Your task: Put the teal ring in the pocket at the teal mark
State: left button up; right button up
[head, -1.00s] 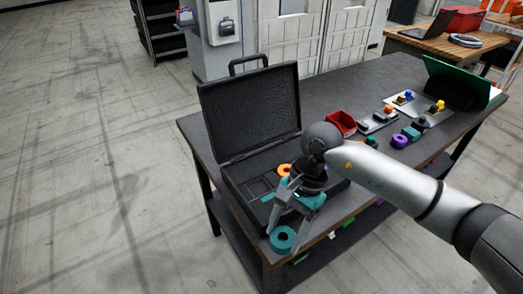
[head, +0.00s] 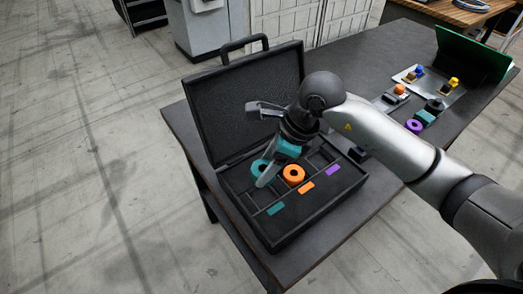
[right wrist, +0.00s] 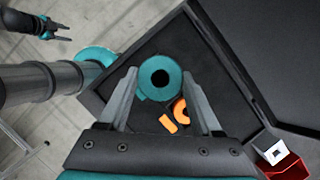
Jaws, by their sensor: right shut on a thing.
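My right gripper (head: 266,172) is shut on the teal ring (head: 258,163) at the left part of the open black case (head: 268,240). In the right wrist view the teal ring (right wrist: 147,76) sits between both fingers, looking larger and nearer than the orange ring. A teal mark (head: 275,209) lies on the case's front strip; it is partly covered by the held ring in the right wrist view (right wrist: 140,97). The finger hides part of the pocket area behind it. My left gripper (right wrist: 60,31) shows small at the top left of the right wrist view, its fingers apart.
An orange ring (head: 294,183) sits in the case behind an orange mark (head: 306,188). A purple mark (head: 333,170) lies farther right. The raised lid (head: 245,105) stands close behind my gripper. A purple ring (head: 413,126) and several small parts lie right of the case.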

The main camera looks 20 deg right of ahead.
jog(key=shift+s+f+b, duration=0.3)
jog(key=shift+f+b, duration=0.1)
jog(key=shift+f, duration=0.5)
notch_tip(320, 180, down, 3)
jog(key=shift+w+r+b, duration=0.1)
jog(key=shift+r+b, duration=0.1)
jog(key=shift+b, duration=0.95)
jog(key=shift+f+b, duration=0.7)
jog(key=shift+f, duration=0.05)
pick_arm(q)
jog(key=f, duration=0.1)
jog(key=s+f, duration=0.1)
jog(key=f, duration=0.1)
jog(key=s+f, duration=0.1)
jog(key=shift+s+f, duration=0.2)
jog(key=shift+f, duration=0.1)
jog(key=shift+s+g, duration=0.2)
jog(key=shift+g, duration=0.1)
jog(key=shift+s+f, duration=0.15)
jog(key=shift+f, duration=0.15)
jog(key=shift+f+b, duration=1.1)
jog(key=shift+b, duration=0.25)
pick_arm(e)
jog(key=shift+f, duration=1.2)
